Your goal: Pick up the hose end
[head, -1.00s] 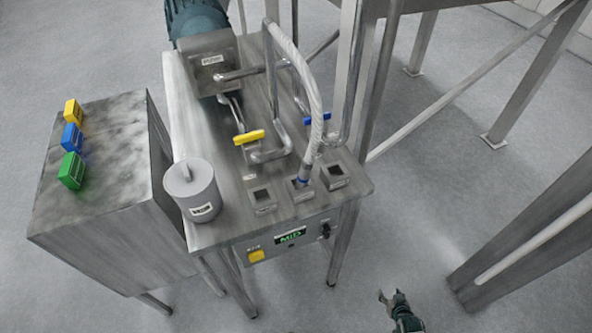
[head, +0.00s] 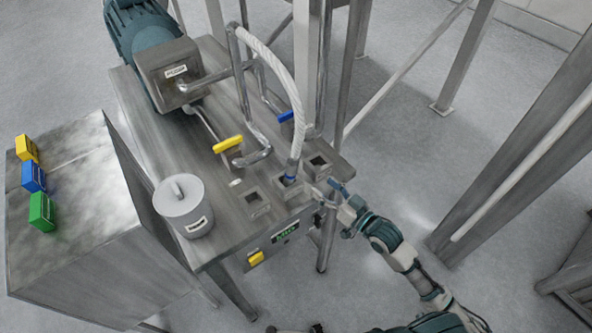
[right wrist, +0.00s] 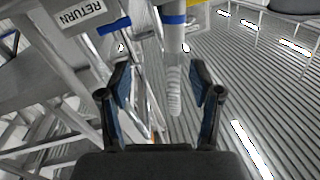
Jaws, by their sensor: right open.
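The white ribbed hose (head: 286,75) arches over the steel machine table. Its blue-collared end (head: 291,179) stands upright at the middle of three square sockets near the front edge. In the right wrist view the blue band (right wrist: 173,20) is near the top, and the hose's pale ribbed length (right wrist: 174,95) shows between the fingers; I cannot tell how far beyond them it is. My right gripper (head: 331,192) is open and empty, just right of the hose end and apart from it. It also shows in the right wrist view (right wrist: 162,85). My left gripper is not identifiable.
An empty left socket (head: 256,202) and right socket (head: 317,166) flank the hose end. Steel frame legs (head: 525,155) rise at right.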

